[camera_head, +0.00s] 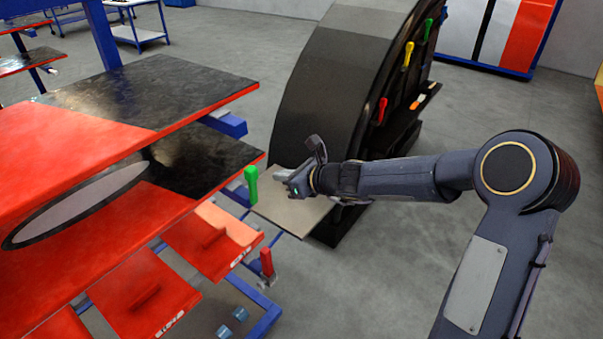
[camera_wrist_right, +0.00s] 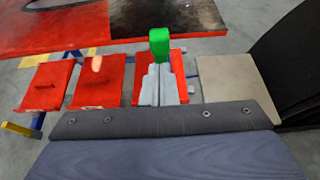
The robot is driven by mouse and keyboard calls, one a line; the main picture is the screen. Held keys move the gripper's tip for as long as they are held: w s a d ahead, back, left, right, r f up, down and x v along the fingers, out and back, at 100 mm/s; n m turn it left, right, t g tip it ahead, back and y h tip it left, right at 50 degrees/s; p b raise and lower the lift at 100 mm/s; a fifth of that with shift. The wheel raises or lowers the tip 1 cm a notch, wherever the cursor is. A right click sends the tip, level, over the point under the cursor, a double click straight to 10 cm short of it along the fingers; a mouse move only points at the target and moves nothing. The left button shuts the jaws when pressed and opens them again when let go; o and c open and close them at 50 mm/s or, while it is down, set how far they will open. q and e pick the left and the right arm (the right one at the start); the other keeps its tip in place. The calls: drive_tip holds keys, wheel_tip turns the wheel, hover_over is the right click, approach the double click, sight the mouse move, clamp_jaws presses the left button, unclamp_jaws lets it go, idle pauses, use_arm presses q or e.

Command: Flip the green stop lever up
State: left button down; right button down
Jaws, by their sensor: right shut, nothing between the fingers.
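The green stop lever (camera_head: 251,185) stands upright at the side of the red rack, beside a flat beige plate. In the right wrist view its green handle (camera_wrist_right: 160,45) is straight ahead of my fingertips, at the top of them. My right gripper (camera_head: 279,173) is shut and empty, just right of the lever in the head view, above the beige plate. The shut fingers show in the right wrist view (camera_wrist_right: 158,72) and hide the lower part of the lever. I cannot tell whether they touch it. My left gripper is not in view.
The red and black nosecone panel (camera_head: 130,110) lies at the left, with red flaps (camera_head: 150,295) below it. A red handle (camera_head: 267,263) is below the green lever. A black curved shell (camera_head: 330,90) with coloured handles stands behind my right arm. The beige plate (camera_head: 293,211) is bare.

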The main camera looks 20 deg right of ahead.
drive_tip(key=s+d+r, duration=0.1)
drive_tip(key=r, duration=0.1)
drive_tip(key=s+d+r+p, duration=0.1)
drive_tip(key=s+r, duration=0.1)
drive_tip(key=shift+s+d, duration=0.1)
drive_tip(key=shift+d, duration=0.25)
drive_tip(key=s+r+n+g, duration=0.1)
drive_tip(key=s+r+n, duration=0.1)
drive_tip(key=s+n, duration=0.55)
drive_tip(key=s+r+n+g, duration=0.2)
drive_tip(key=s+r+n, duration=0.1)
drive_tip(key=s+n, duration=0.5)
drive_tip(key=s+d+f+n+g+h, duration=0.1)
drive_tip(key=s+d+f+n+h, duration=0.1)
drive_tip(key=s+n, duration=0.3)
drive_tip(key=s+d+f+n+g+h, duration=0.1)
drive_tip(key=s+f+n, duration=0.4)
drive_tip(key=s, duration=0.7)
drive_tip(key=shift+s+d+f+n+h, duration=0.15)
drive_tip(key=shift+s+d+n+h, duration=0.2)
drive_tip(key=shift+d+n+h, duration=0.45)
drive_tip(key=shift+d+m, duration=0.1)
drive_tip(key=shift+m, duration=0.15)
